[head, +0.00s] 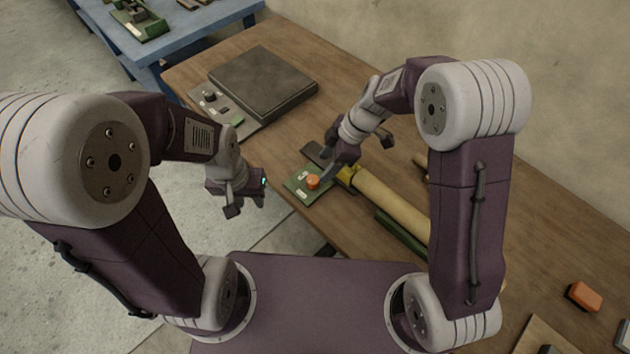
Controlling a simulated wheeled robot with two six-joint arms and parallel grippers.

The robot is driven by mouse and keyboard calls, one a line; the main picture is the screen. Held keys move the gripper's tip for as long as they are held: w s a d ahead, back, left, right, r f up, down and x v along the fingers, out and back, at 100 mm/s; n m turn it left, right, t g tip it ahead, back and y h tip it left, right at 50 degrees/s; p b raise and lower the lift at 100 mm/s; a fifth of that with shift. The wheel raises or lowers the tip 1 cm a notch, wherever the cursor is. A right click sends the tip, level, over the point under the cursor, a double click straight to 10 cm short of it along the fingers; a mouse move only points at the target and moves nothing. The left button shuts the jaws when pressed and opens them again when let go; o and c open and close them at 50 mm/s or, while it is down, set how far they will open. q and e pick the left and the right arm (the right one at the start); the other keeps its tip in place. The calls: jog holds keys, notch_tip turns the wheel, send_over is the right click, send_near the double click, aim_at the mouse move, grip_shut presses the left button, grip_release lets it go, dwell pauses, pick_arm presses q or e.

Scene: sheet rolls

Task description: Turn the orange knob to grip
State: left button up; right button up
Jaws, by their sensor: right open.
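The orange knob (312,181) sits on a small green panel (299,192) with white labels, near the table's front edge. My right gripper (328,172) is open, pointing down just beside the knob at its upper right. Whether a finger touches the knob I cannot tell. A tan roll (390,200) lies to the right of the panel, with a yellow part (346,174) at its near end. My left gripper (245,206) hangs in front of the table edge, away from the panel; its fingers look apart with nothing between them.
A dark flat plate device (263,82) with a control panel stands at the back left of the wooden table. A green bar (402,234) lies beside the roll. An orange block (584,296) lies at the far right. A blue table (190,38) stands behind left.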

aim_at(314, 179)
jog(key=x, duration=0.8)
jog(key=shift+w+f, duration=0.1)
jog(key=shift+f, duration=0.1)
jog(key=shift+c, duration=0.3)
